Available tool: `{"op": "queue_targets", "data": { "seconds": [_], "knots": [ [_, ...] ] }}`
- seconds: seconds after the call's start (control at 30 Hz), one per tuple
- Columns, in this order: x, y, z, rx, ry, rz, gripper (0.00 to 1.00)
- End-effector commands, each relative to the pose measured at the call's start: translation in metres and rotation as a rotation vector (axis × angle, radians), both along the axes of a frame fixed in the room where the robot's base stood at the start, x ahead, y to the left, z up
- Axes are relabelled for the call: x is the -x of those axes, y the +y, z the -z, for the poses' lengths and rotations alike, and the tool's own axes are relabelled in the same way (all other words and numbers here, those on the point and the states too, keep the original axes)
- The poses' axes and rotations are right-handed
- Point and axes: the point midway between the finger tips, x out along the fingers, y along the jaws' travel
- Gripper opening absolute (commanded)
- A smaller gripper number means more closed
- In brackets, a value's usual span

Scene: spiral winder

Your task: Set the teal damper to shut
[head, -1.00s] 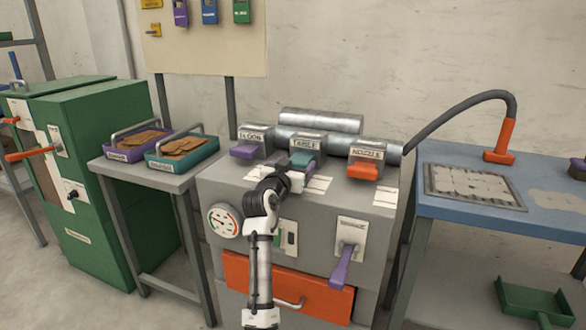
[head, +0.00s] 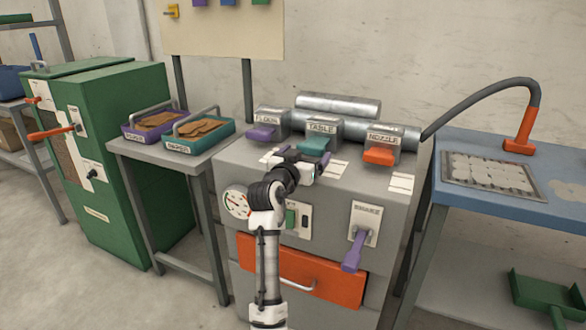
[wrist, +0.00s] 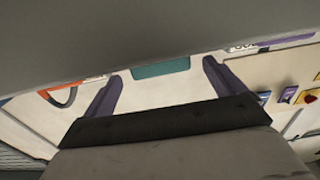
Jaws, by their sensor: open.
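The teal damper handle (head: 314,146) juts forward from the grey box labelled TABLE (head: 323,129), the middle of three on top of the grey cabinet. My gripper (head: 304,160) is open just in front of this handle, above the cabinet top. In the wrist view the teal handle (wrist: 160,68) shows as a band beyond and between the two dark purple fingers of my gripper (wrist: 161,78). It is not gripped. A large grey surface hides the upper part of that view. Contact between fingers and handle cannot be told.
A purple handle (head: 260,133) is to the left and an orange handle (head: 379,156) to the right, labelled NOZZLE. Below are a gauge (head: 235,202), a purple brake lever (head: 354,250) and an orange drawer (head: 330,281). A blue table (head: 470,208) stands at right.

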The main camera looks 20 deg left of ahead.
Motion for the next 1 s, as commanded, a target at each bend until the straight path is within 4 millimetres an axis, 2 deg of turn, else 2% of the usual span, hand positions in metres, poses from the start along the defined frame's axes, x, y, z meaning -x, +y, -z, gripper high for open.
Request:
{"op": "queue_targets", "data": {
  "seconds": [0.03,0.2,0.4,0.6,1.0],
  "knots": [
    [0.014,0.002,0.001,0.0,-0.001,-0.003,0.95],
    [0.053,0.003,0.001,0.0,-0.001,-0.003,0.95],
    [0.085,0.004,0.001,0.001,0.0,-0.001,0.95],
    [0.097,0.004,0.0,0.0,0.001,-0.001,0.95],
    [0.1,0.003,-0.006,0.001,0.012,-0.001,0.95]
  ]
}}
